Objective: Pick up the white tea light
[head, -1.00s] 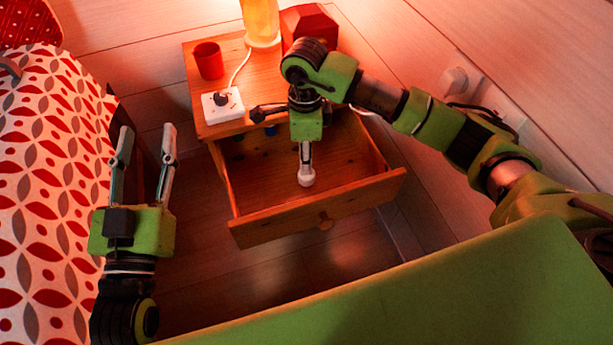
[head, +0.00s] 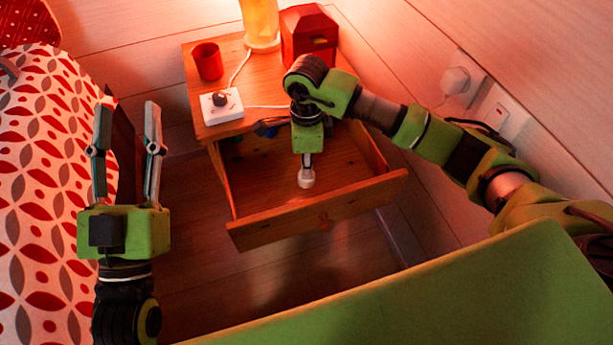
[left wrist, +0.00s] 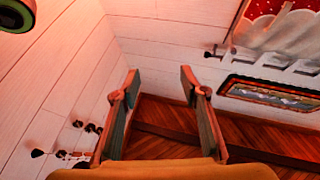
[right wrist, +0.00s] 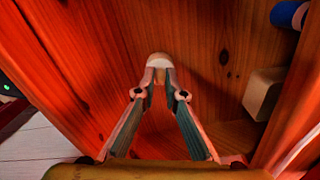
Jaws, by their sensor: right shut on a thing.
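The white tea light (head: 306,178) shows in the head view over the floor of the open drawer (head: 270,221). My right gripper (head: 306,168) points down into the drawer and is shut on it. In the right wrist view the tea light (right wrist: 159,61) sits between the closed fingertips of my right gripper (right wrist: 160,76). I cannot tell whether it touches the drawer floor. My left gripper (head: 127,125) is open and empty, beside the bed; its spread fingers (left wrist: 158,85) also show in the left wrist view.
The nightstand top (head: 215,131) holds a red cup (head: 207,62), a white socket block (head: 222,106), a lit lamp (head: 261,22) and a red box (head: 309,38). A blue item (right wrist: 288,13) and a pale block (right wrist: 262,93) lie in the drawer. The patterned bed (head: 45,200) stands left.

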